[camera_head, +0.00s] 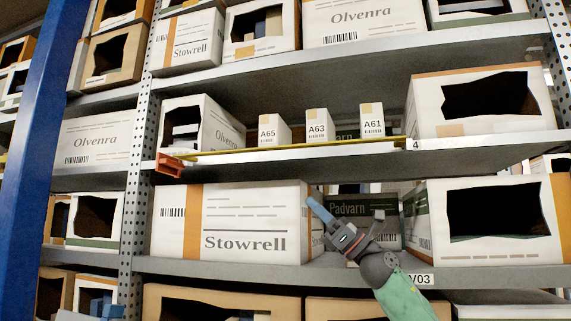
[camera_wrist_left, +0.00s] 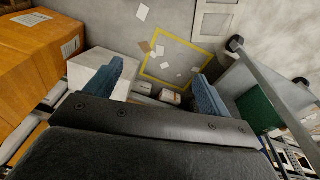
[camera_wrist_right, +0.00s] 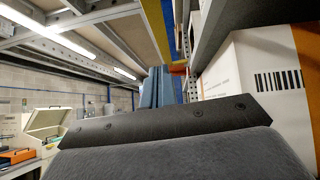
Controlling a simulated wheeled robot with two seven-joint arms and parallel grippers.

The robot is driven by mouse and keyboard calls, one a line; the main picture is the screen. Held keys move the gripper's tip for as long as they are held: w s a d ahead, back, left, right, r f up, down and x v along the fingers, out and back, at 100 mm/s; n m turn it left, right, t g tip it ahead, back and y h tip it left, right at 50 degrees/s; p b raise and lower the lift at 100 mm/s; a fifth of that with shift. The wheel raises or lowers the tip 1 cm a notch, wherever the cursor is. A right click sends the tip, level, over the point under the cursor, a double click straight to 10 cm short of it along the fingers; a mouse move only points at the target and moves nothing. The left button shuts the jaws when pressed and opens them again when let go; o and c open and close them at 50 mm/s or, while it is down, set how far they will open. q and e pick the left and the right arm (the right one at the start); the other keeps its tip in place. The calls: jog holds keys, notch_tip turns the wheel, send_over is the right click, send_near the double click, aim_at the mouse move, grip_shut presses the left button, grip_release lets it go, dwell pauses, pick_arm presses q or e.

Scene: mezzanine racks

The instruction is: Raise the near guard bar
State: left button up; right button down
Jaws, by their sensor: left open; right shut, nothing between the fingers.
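The guard bar (camera_head: 300,149) is a thin yellow rod running along the front of the middle shelf, low in front of the small white cartons. Its left end meets a red-orange bracket (camera_head: 170,165) by the perforated post. My right gripper (camera_head: 314,204) is shut and empty, below the bar and apart from it, in front of the lower shelf's boxes. Its blue fingers also show pressed together in the right wrist view (camera_wrist_right: 156,86). My left gripper (camera_wrist_left: 160,72) is open and empty in the left wrist view, and is out of the head view.
Small cartons A65 (camera_head: 268,133), A63 (camera_head: 317,128) and A61 (camera_head: 372,122) stand behind the bar. A large Stowrell box (camera_head: 255,215) fills the shelf below, left of my right gripper. A dark Padvarn box (camera_head: 375,210) is behind that gripper. A blue upright (camera_head: 45,130) stands at left.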

jog(key=shift+r, duration=0.1)
dwell(0.3)
jog(key=p, duration=0.4)
send_near(274, 149)
jog(key=w+a, duration=0.2)
jog(key=a, duration=0.1)
jog(key=r+p, duration=0.1)
jog(key=a+r+p, duration=0.1)
jog(key=r, duration=0.1)
jog(key=shift+s+r+p, duration=0.1)
jog(key=shift+s+p, duration=0.05)
jog(key=shift+p, duration=0.2)
pick_arm(q)
notch_tip(274, 149, down, 27)
jog(key=s+a, duration=0.2)
jog(key=shift+s+a+y, duration=0.2)
jog(key=shift+a+y, duration=0.1)
pick_arm(e)
jog(key=shift+r, duration=0.4)
pick_arm(q)
jog(key=shift+r+p, duration=0.1)
jog(key=shift+p, duration=0.2)
